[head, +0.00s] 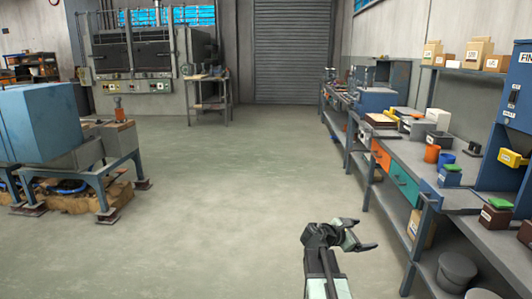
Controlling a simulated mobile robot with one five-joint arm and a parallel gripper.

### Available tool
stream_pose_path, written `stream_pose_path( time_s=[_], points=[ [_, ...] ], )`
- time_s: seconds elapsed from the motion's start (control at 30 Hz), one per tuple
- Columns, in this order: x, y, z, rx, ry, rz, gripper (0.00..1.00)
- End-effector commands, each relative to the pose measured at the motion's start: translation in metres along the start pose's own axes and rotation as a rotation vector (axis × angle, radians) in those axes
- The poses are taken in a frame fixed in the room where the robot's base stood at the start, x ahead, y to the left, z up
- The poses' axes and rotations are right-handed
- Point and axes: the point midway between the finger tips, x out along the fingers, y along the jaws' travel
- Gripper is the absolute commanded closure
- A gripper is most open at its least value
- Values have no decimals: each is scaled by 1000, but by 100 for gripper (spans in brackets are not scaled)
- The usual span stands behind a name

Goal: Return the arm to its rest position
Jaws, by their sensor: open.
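My gripper (362,235) shows at the bottom of the head view, right of the middle. It is open and empty, with its fingers pointing right. My arm rises below it from the bottom edge of the picture. The gripper appears over the grey floor, to the left of the long workbench, and no object is seen between its fingers.
A long workbench (452,211) with bins, boxes and drawers runs along the right. A blue machine (40,122) on a metal stand is at the left. An oven (133,65) and small table (208,80) stand at the back. The middle floor is clear.

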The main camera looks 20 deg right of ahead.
Motion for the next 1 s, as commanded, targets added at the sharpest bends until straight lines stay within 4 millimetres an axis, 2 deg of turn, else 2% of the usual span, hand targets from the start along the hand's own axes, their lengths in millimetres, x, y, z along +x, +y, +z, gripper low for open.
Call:
stream_pose_path(
  time_s=[0.03, 0.13, 0.23, 0.3, 0.4, 0.5, 0.6, 0.7, 0.77, 0.8, 0.83, 1.0],
  points=[
    [-34, 9, -32, 62, 79, 17, 10],
    [-95, 18, -94, 216, 254, 4, 10],
    [-159, 13, -153, 376, 436, -67, 10],
    [-203, 2, -189, 486, 554, -152, 10],
    [-256, -18, -229, 631, 690, -312, 10],
    [-300, -43, -257, 777, 783, -523, 10],
    [-336, -71, -273, 942, 819, -795, 10],
    [-364, -87, -281, 1074, 789, -1026, 10],
    [-370, -92, -282, 1156, 728, -1121, 10],
    [-372, -90, -273, 1206, 695, -1148, 10],
    [-377, -84, -257, 1200, 699, -1142, 10],
    [-394, -69, -210, 1198, 702, -1137, 10]
  ],
)
